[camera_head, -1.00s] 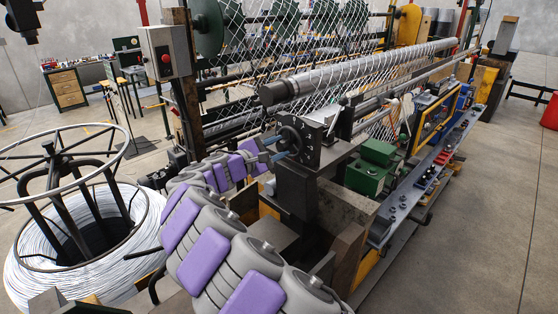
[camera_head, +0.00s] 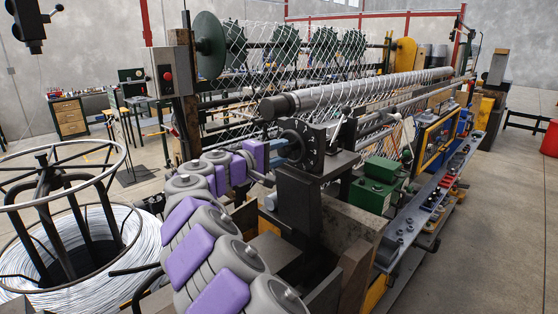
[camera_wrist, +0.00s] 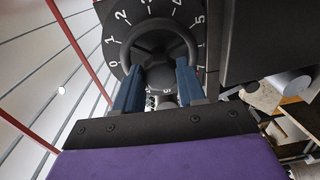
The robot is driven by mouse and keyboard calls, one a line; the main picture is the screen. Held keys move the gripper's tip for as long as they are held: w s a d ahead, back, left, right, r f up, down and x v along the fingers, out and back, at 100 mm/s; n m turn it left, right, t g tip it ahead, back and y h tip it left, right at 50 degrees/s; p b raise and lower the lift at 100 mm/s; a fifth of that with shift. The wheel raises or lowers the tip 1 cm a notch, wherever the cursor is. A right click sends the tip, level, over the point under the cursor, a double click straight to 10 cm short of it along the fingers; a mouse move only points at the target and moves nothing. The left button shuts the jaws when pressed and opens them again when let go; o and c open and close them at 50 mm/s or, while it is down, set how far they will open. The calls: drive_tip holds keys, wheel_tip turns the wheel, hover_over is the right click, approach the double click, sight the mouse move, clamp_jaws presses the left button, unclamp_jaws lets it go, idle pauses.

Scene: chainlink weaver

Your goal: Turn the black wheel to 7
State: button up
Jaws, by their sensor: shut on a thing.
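The black wheel (camera_head: 292,140) is on the dark plate at the near end of the machine. In the wrist view the wheel (camera_wrist: 156,32) fills the upper middle, with a round dark rim and hub. White digits ring it, with 0, 1 and 2 on the left, 3 at the top, and 4, 5 and 7 on the right. My gripper (camera_wrist: 160,68) has its blue fingers on either side of the wheel's lower part, shut on it. In the head view my gripper (camera_head: 274,150) reaches the wheel from the left. I cannot tell which digit the wheel points to.
A wire coil on a stand (camera_head: 80,245) is at the left. A grey control box with a red button (camera_head: 168,77) is on a post. A green motor box (camera_head: 377,185) and a tool shelf (camera_head: 425,205) lie right of the wheel.

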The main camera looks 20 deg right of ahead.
drive_tip(key=shift+s+f, duration=0.1)
drive_tip(key=shift+f, duration=0.15)
idle(0.3)
drive_tip(key=o, duration=1)
drive_tip(key=shift+a+r, duration=0.1)
drive_tip(key=shift+o, duration=0.2)
drive_tip(key=shift+a, duration=0.1)
drive_tip(key=p+v, duration=0.1)
drive_tip(key=v, duration=1.6)
drive_tip(key=shift+a, duration=0.15)
